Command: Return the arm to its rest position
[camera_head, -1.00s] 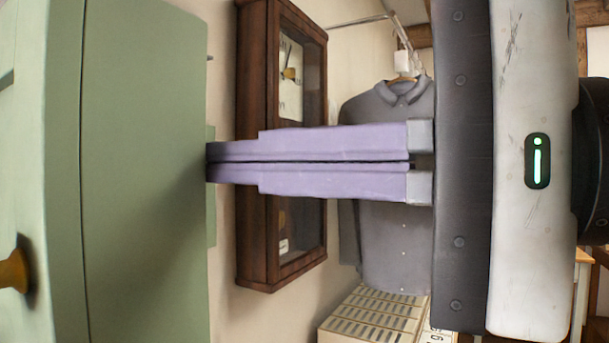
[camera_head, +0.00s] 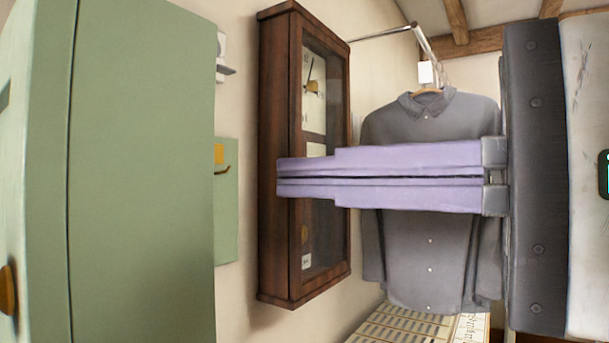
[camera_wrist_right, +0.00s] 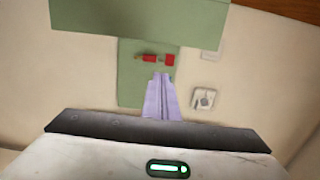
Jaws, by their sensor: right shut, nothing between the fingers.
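My right gripper (camera_head: 277,178) reaches in from the right of the head view, its two long lilac fingers pointing left. The fingers lie together with only a thin dark line between them, and nothing is held. The fingertips are in front of the dark wooden wall clock (camera_head: 277,90) in the picture, with a gap to the green cabinet (camera_head: 145,170). In the right wrist view the gripper (camera_wrist_right: 161,76) shows its closed fingers pointing up toward a green wall panel (camera_wrist_right: 130,90). My left gripper is not in view.
A grey shirt (camera_head: 425,255) hangs from a rail (camera_head: 380,34) behind the gripper. A cream slatted box (camera_head: 415,325) is below it. A small green panel (camera_head: 227,225) is on the wall beside the cabinet. The wrist view shows a red item (camera_wrist_right: 168,60) and a white wall plate (camera_wrist_right: 204,98).

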